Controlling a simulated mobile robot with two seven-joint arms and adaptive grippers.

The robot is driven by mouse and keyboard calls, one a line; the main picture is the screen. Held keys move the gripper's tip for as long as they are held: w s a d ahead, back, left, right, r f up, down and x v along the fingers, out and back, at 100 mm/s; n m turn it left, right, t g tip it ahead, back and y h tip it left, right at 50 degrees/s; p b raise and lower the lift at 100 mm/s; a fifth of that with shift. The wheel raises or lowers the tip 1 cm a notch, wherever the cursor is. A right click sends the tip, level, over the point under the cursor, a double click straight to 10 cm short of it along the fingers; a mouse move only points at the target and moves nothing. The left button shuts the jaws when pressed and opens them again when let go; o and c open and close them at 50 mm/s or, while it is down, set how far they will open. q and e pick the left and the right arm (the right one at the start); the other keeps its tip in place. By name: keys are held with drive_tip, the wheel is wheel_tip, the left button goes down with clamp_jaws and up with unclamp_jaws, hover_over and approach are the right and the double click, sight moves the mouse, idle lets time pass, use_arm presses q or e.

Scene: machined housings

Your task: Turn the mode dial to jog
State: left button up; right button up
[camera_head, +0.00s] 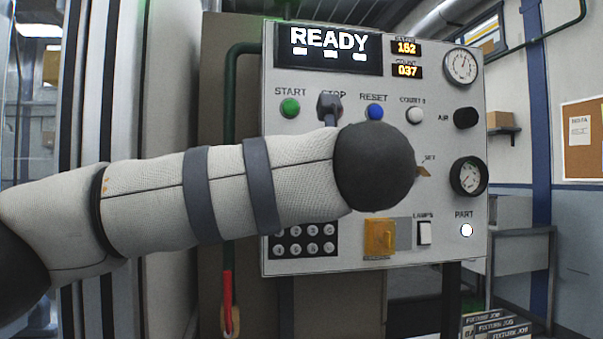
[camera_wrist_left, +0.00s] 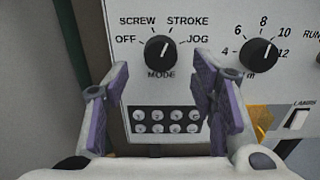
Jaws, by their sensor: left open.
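The black mode dial (camera_wrist_left: 161,52) sits on the pale panel in the left wrist view, with OFF, SCREW, STROKE and JOG printed around it. Its white pointer mark is near straight up, leaning slightly towards STROKE; JOG (camera_wrist_left: 198,41) is at the right. My left gripper (camera_wrist_left: 161,72) is open, one purple-padded finger on each side below the dial. I see no clear contact with the dial. In the head view my left arm covers the mode dial. My right gripper is in neither view.
A second numbered dial (camera_wrist_left: 258,54) is right of the mode dial. A keypad (camera_wrist_left: 166,121) lies below it, between the fingers. A LAMPS rocker switch (camera_wrist_left: 299,119) and a yellow part (camera_head: 379,237) are lower right. Above are green START (camera_head: 290,108) and blue RESET (camera_head: 375,111) buttons.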

use_arm(q)
drive_tip(key=shift+w+a, duration=0.15)
drive_tip(key=shift+w, duration=0.75)
drive_tip(key=shift+w+a, duration=0.15)
drive_tip(key=shift+w, duration=0.7)
drive_tip(key=c, duration=1.2)
drive_tip(key=shift+o, duration=0.2)
drive_tip(key=shift+m, duration=0.3)
drive_tip(key=shift+r+m, duration=0.1)
drive_tip(key=shift+m, duration=4)
